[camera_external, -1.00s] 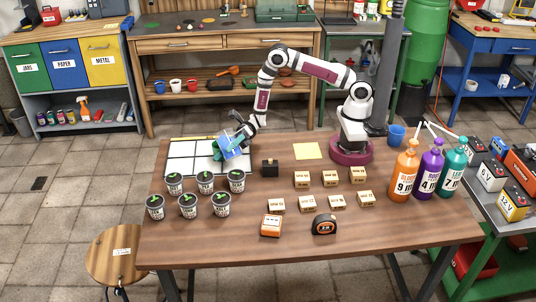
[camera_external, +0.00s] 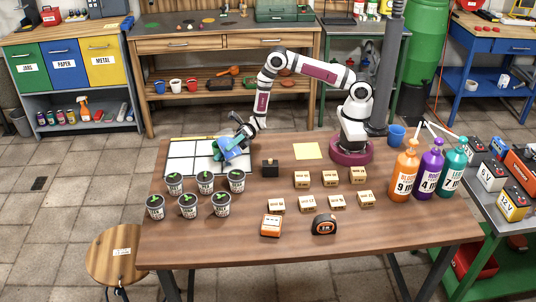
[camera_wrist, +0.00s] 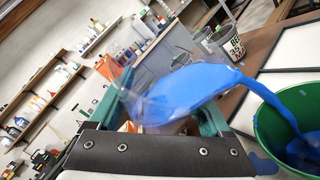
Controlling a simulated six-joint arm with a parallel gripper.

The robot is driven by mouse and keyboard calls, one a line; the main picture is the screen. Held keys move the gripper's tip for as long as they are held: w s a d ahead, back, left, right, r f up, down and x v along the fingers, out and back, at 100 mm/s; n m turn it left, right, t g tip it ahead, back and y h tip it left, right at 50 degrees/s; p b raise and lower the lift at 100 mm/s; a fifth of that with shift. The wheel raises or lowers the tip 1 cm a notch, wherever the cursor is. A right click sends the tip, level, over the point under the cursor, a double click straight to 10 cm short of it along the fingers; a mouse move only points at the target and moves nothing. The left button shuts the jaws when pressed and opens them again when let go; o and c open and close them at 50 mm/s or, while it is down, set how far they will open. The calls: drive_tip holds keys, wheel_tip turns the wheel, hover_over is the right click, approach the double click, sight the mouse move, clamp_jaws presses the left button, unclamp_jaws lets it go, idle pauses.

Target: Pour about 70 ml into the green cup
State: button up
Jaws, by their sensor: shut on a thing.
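My gripper (camera_external: 243,140) is shut on a clear container (camera_wrist: 150,100) holding bright blue liquid; its teal fingers clasp it on both sides in the wrist view. The container is tipped steeply, and blue liquid (camera_wrist: 195,88) runs out over its rim to the right. The stream falls into the green cup (camera_wrist: 265,125), which stands at the right edge of the wrist view, partly cut off. Blue liquid shows inside the cup; its level is unclear. A blue patch lies just outside the cup's near side. In the external view, the gripper and container largely hide the cup.
A white gridded panel (camera_external: 180,166) lies under the pouring spot. Several potted seedlings (camera_external: 205,182) stand in front of it. A dark block (camera_external: 270,168) and a yellow sheet (camera_external: 308,151) lie to the right. Small boxes and bottles stand farther right.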

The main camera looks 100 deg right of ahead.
drive_tip(key=shift+f+m+y+b, duration=0.1)
drive_tip(key=shift+m+y+b, duration=0.25)
drive_tip(key=shift+m, duration=0.45)
idle(0.8)
drive_tip(key=shift+d+r+m+t+b, duration=0.1)
drive_tip(key=shift+r+m+t+b, duration=0.1)
drive_tip(key=shift+m+t+b, duration=0.15)
drive_tip(key=n+g, duration=0.1)
drive_tip(key=n, duration=0.1)
drive_tip(key=shift+r+n, duration=0.15)
drive_tip(key=shift+n, duration=0.2)
drive_tip(key=shift+a+f+n+g+h, duration=0.2)
drive_tip(key=shift+f+n+g+h, duration=0.25)
drive_tip(key=shift+n+h, duration=0.45)
drive_tip(key=shift+a+f+n+h, duration=0.1)
drive_tip(key=shift+f+n+h, duration=0.15)
drive_tip(key=shift+f+n, duration=0.35)
drive_tip(key=shift+s+a+r+n+h+p, duration=0.15)
drive_tip(key=shift+a+r+n+h+p, duration=0.15)
drive_tip(key=shift+a+r, duration=0.05)
